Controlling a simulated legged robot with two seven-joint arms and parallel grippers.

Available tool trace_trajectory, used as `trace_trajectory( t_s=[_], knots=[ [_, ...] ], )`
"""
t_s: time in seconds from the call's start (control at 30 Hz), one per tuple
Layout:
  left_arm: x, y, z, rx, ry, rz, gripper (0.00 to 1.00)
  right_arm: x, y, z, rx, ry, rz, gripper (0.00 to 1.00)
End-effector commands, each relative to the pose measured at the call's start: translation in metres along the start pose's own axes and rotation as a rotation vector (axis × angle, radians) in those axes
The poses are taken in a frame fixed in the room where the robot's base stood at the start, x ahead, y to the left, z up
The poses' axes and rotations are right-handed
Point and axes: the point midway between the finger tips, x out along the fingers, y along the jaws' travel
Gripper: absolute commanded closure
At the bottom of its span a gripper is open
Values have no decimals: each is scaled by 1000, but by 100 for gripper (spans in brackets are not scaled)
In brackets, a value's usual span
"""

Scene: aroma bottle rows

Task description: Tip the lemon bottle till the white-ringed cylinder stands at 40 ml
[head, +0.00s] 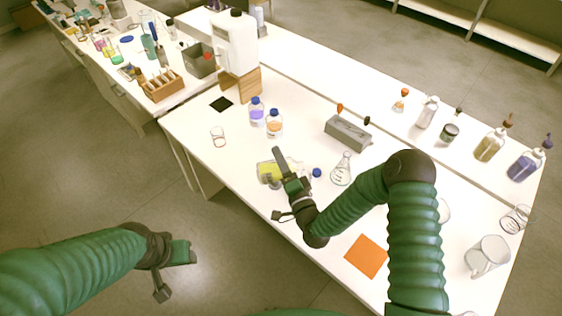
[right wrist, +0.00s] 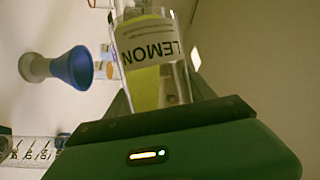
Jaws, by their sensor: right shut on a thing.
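The lemon bottle (head: 267,173), clear with yellow liquid, is held between the fingers of my right gripper (head: 275,185) over the table's near edge. Its LEMON label reads upside down on the bottle (right wrist: 150,60) in the right wrist view, and it looks tilted. A graduated cylinder (right wrist: 35,149) shows partly at the lower left of the right wrist view, apart from the bottle. Its white ring and liquid level cannot be made out. My left gripper (head: 178,272) is open and empty, off the table at lower left.
A blue cone-shaped thing (right wrist: 76,68) is left of the bottle. A beaker (head: 487,257) stands at right.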

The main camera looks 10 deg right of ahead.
Motion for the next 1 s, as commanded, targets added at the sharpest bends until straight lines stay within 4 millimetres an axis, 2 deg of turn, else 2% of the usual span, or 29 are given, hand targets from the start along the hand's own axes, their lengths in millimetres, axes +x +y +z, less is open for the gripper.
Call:
trace_trajectory(
  t_s=[0.57,1.0],
  knots=[
    [6,0,2,0,0,0,47,0,-5,-4,97,20,-32,100],
    [5,0,1,0,0,0,47,0,-4,-3,58,12,-20,100]
  ],
)
